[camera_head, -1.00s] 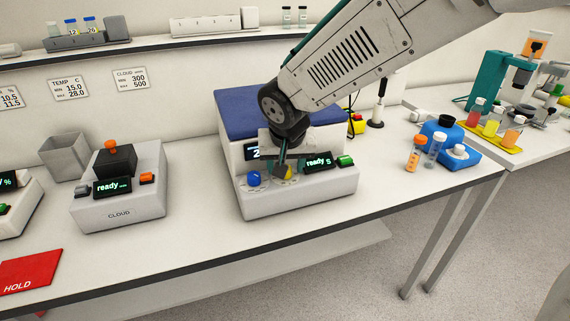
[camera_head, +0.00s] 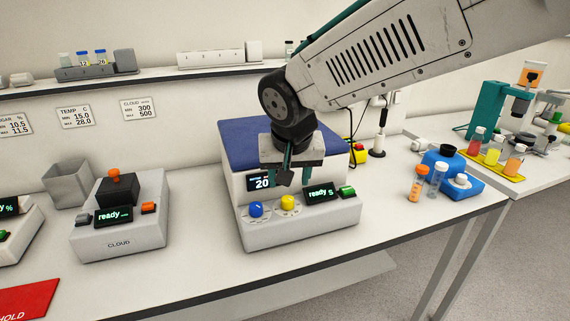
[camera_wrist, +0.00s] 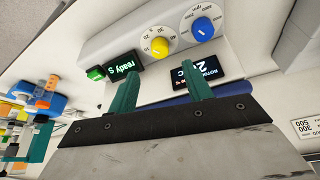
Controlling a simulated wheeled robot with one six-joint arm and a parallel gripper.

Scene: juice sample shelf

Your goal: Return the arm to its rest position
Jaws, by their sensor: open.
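My gripper (camera_head: 285,177) hangs from the arm in front of the centrifuge-like machine (camera_head: 300,228), just above its control panel. Its green fingers are apart with nothing between them. In the wrist view, the gripper (camera_wrist: 160,92) also shows open and empty. The machine has a blue lid (camera_head: 235,148), a blue knob (camera_head: 256,209), a yellow knob (camera_head: 288,202) and a green button (camera_head: 347,191). One display (camera_head: 321,192) reads "ready S"; another (camera_head: 260,182) shows 20 and is partly hidden by the gripper in the wrist view.
The CLOUD device (camera_head: 120,222) stands left of the machine, beside a grey bin (camera_head: 67,182). A shelf (camera_head: 150,73) with a vial rack runs along the wall above. Capped tubes (camera_head: 418,184) and a blue holder (camera_head: 462,185) stand to the right. The bench front is clear.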

